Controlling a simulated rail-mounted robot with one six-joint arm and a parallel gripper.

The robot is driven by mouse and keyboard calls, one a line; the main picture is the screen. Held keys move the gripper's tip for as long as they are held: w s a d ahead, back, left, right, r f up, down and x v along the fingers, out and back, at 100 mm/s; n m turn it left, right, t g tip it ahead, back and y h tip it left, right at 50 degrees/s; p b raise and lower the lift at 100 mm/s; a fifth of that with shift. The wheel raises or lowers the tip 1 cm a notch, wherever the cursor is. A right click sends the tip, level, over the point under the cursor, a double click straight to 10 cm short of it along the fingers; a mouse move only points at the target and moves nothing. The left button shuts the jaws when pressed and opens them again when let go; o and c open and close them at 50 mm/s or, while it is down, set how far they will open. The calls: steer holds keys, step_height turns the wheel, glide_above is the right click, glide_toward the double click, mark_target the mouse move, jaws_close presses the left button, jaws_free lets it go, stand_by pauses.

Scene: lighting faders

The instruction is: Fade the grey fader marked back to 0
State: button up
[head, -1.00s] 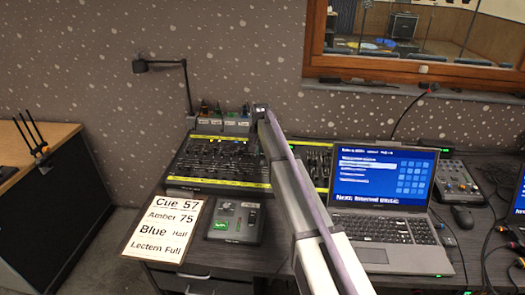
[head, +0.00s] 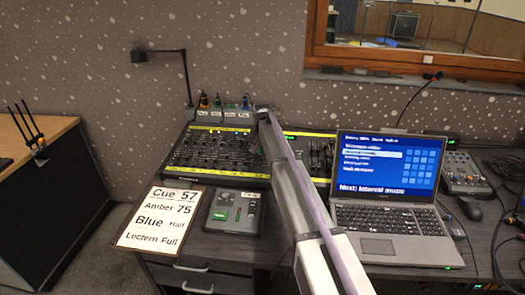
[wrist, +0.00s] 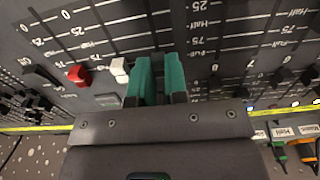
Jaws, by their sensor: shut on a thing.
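My gripper (wrist: 162,80) reaches down to the fader panel (wrist: 235,22) in the wrist view. The fingers are at the Full end of the printed scale, far from the 0 marks. A white cap (wrist: 120,70) and a red cap (wrist: 78,75) stand to the left of the fingers. In the head view, my gripper (head: 263,112) is at the back of the lighting desk (head: 214,150), and my arm hides part of the desk. The fader markings are too small to read there.
Dark caps (wrist: 252,88) stand right of my fingers. Cables and labels (wrist: 283,131) lie beyond the yellow strip. A cue sheet (head: 162,217), a small control box (head: 235,212) and a laptop (head: 385,215) are in front of or beside the desk. A lamp (head: 160,56) stands behind.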

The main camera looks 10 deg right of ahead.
mark_target(261, 165)
steer(key=shift+s+a+f+b, duration=0.1)
steer(key=shift+s+a, duration=0.2)
steer(key=shift+s, duration=0.65)
steer(key=shift+s+a+f+b, duration=0.1)
steer(key=shift+s+a, duration=0.2)
steer(key=shift+s, duration=0.7)
steer(key=shift+s+a+f+b, duration=0.1)
steer(key=shift+s+a, duration=0.2)
steer(key=shift+s, duration=0.65)
steer(key=o, duration=0.4)
steer(key=shift+r, duration=0.1)
steer(key=shift+r+p, duration=1.2)
steer(key=shift+p, duration=0.05)
step_height(261, 165, up, 11)
steer(key=p, duration=1.1)
steer(key=shift+s+a, duration=0.15)
steer(key=shift+s, duration=0.25)
steer(key=shift+f, duration=0.1)
